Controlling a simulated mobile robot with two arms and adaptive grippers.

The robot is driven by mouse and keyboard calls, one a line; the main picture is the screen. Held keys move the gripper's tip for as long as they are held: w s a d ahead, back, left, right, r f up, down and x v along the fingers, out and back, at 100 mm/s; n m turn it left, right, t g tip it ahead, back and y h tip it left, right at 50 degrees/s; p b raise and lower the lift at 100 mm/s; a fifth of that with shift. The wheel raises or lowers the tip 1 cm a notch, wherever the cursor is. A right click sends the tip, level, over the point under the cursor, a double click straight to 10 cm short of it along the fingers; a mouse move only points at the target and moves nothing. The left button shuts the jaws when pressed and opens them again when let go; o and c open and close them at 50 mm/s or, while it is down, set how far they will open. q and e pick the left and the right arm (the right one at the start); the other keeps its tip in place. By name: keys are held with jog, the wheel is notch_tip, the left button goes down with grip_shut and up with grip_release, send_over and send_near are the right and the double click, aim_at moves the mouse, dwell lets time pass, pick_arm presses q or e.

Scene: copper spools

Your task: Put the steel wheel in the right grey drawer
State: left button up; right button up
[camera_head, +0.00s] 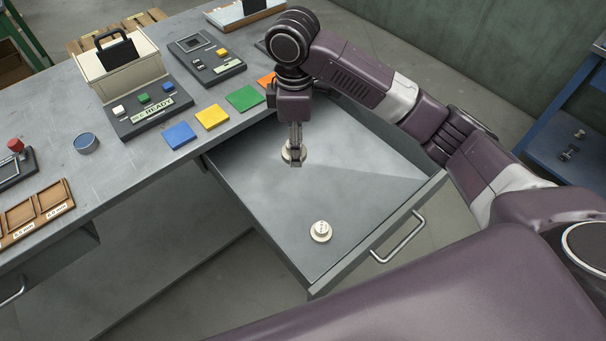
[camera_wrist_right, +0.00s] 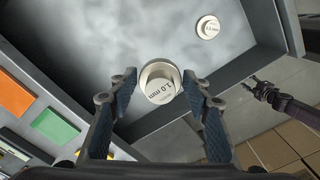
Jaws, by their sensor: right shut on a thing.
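The right grey drawer (camera_head: 345,225) is pulled out from under the bench. A pale steel wheel (camera_wrist_right: 158,84) labelled "1.0 mm" is between the fingers of my right gripper (camera_wrist_right: 166,92), which is shut on it. In the head view this gripper (camera_head: 295,158) points down over the drawer's inner half, with the wheel (camera_head: 287,152) low at its tips. I cannot tell whether the wheel touches the drawer floor. A second, similar wheel (camera_head: 320,231) lies near the drawer front, apart from the gripper. My left gripper (camera_wrist_right: 258,86) shows only small and dark beyond the drawer in the wrist view.
On the bench (camera_head: 95,185) are blue (camera_head: 179,135), yellow (camera_head: 212,117), green (camera_head: 244,98) and orange (camera_head: 266,80) squares, and a panel reading READY (camera_head: 150,112). The drawer has a front handle (camera_head: 400,238). Its floor between the two wheels is clear.

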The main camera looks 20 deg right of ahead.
send_over(298, 195)
notch_tip(298, 195, down, 13)
jog(key=shift+r, duration=0.15)
jog(key=shift+f, duration=2.7)
jog(key=o, duration=1.4)
jog(key=shift+f, duration=0.1)
notch_tip(298, 195, up, 12)
jog(key=shift+r, duration=0.15)
